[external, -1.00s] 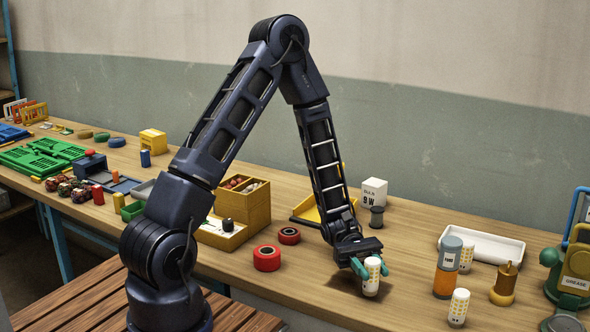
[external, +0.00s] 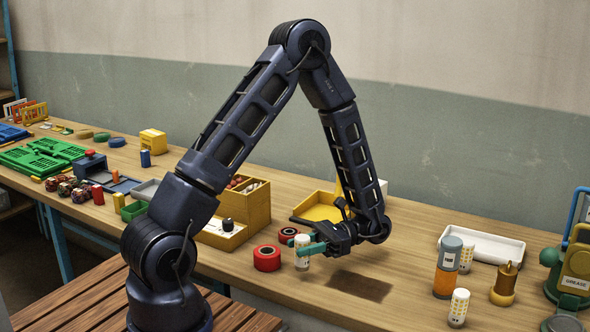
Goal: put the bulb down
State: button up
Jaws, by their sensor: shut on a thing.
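My gripper (external: 303,245), with teal fingers, is shut on a white cylinder (external: 303,262) with small printed marks. It is upright, just right of the red rolls. I cannot tell whether its base touches the table or hangs just above it. It looks like the other white dotted cylinders, one at the front right (external: 459,308) and one behind an orange and grey bottle (external: 467,254). No bare bulb shape shows. A white box (external: 384,187) stands at the back, mostly hidden behind my arm; its earlier-seen print includes "9 W".
A large red roll (external: 267,259) and a smaller one (external: 288,234) are close to the left of the held cylinder. A yellow tray (external: 322,206) lies behind. A dark brown patch (external: 360,287) on the table is bare. The orange and grey bottle (external: 444,282) stands right.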

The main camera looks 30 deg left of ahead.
jog(key=w+a+r+m+t+y, duration=0.1)
jog(key=w+a+m+t+y, duration=0.2)
jog(key=w+a+m+t, duration=0.45)
jog(key=w+a+r+m+t+y, duration=0.1)
jog(key=w+a+m+t+y, duration=0.25)
jog(key=w, duration=0.65)
jog(key=w+a+r+m+t+y, duration=0.2)
jog(key=w+a+m+t, duration=0.1)
jog(key=w+a+t, duration=0.4)
jog(key=w+a+f+m+t+h, duration=0.1)
jog(key=w+f+m+t+h, duration=0.1)
jog(key=w+m+t+h, duration=1)
jog(key=shift+w+f+t, duration=0.3)
jog(key=shift+w+t, duration=1)
jog(key=shift+w, duration=1.4)
jog(key=shift+r+h, duration=0.1)
jog(key=shift+h, duration=0.15)
